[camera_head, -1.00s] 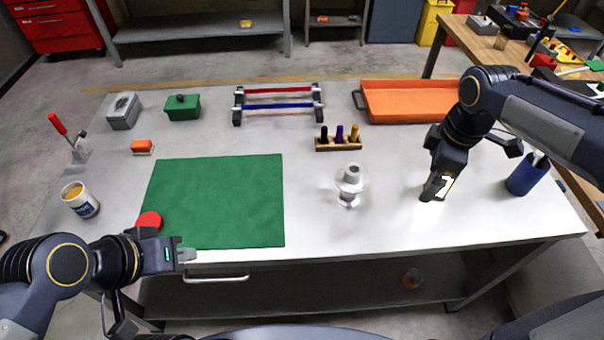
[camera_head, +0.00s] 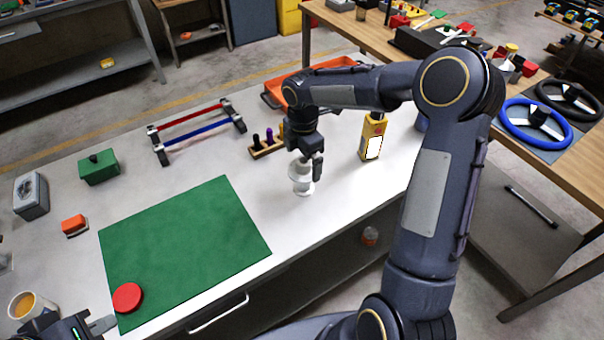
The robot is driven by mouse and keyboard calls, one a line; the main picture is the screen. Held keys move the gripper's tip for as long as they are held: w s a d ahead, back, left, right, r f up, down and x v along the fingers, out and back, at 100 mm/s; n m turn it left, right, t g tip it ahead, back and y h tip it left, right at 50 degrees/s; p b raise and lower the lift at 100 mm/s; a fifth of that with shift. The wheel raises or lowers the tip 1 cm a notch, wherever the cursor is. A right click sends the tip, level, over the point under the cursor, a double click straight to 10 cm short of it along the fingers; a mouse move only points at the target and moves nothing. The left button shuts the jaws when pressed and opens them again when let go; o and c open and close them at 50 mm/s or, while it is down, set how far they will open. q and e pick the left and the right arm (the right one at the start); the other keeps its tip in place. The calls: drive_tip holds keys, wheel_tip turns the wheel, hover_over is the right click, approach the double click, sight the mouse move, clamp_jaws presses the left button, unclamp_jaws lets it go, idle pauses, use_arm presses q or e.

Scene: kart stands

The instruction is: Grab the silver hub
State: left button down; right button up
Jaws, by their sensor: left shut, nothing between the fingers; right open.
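The silver hub (camera_head: 302,186), a pale stepped cylinder with a wide flange, stands on the grey workbench to the right of the green mat. My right gripper (camera_head: 314,170) points down at the hub and overlaps its upper right part in the picture. It is open. One finger hangs at the hub's right side; I cannot tell whether it touches or whether the other finger is behind the hub. My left gripper (camera_head: 103,325) is shut and empty at the bottom left, by the near corner of the mat.
A green mat (camera_head: 190,240) with a red disc (camera_head: 127,298) lies left of the hub. A wooden block with coloured pegs (camera_head: 266,147) stands just behind the hub. A yellow box (camera_head: 372,137) stands to its right. An orange tray (camera_head: 272,97) lies further back, partly hidden by my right arm.

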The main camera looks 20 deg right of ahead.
drive_tip(key=shift+f, duration=1.3)
drive_tip(key=c, duration=1.1)
drive_tip(key=shift+c, duration=0.7)
drive_tip(key=shift+r, duration=0.15)
